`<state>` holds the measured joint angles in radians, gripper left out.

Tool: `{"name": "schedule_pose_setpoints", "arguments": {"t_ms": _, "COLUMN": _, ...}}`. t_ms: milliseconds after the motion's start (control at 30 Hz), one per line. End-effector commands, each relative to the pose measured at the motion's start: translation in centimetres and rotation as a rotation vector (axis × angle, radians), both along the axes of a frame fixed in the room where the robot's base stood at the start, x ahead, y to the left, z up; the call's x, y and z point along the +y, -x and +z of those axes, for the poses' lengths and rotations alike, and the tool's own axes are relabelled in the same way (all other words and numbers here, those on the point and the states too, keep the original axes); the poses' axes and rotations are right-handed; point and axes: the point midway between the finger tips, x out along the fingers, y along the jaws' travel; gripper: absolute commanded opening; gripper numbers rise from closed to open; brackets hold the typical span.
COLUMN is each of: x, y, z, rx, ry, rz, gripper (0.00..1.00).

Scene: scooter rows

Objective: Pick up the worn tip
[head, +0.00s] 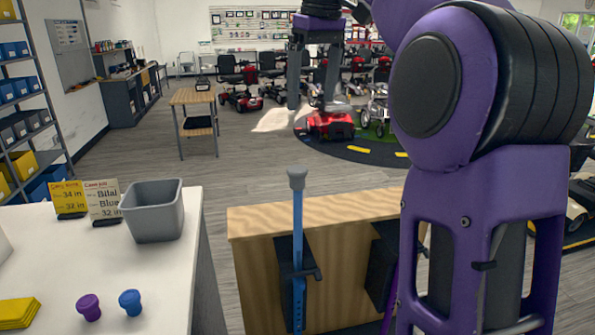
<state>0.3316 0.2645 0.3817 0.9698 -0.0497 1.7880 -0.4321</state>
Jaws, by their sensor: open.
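A blue cane (298,240) stands upright, upside down, at the wooden bench, with a grey rubber tip (297,178) on its upper end. It looks like the worn tip, though wear is too small to make out. My gripper (311,100) points down with its two dark fingers apart and nothing seen between them. It appears above the grey tip in the picture, clear of it. A purple tip (88,307) and a blue tip (130,302) stand on the white table at the front left.
Scooters stand far behind.

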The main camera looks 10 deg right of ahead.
Motion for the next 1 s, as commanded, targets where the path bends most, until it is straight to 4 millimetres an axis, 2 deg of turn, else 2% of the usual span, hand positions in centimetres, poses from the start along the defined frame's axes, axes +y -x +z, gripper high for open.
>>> {"name": "schedule_pose_setpoints", "arguments": {"t_ms": 167, "x": 0.3, "y": -0.1, "z": -1.2, "rx": 0.003, "ry": -0.015, "rz": 0.013, "gripper": 0.91}}
{"name": "schedule_pose_setpoints", "arguments": {"t_ms": 600, "x": 0.9, "y": -1.3, "z": -9.6, "rx": 0.004, "ry": -0.012, "rz": 0.01, "gripper": 0.91}}
{"name": "schedule_pose_setpoints", "arguments": {"t_ms": 700, "x": 1.0, "y": -1.5, "z": -11.0, "rx": 0.002, "ry": -0.012, "rz": 0.01, "gripper": 0.91}}
{"name": "schedule_pose_setpoints", "arguments": {"t_ms": 1000, "x": 1.4, "y": -2.1, "z": -13.4, "rx": 0.003, "ry": -0.013, "rz": 0.012, "gripper": 0.91}}
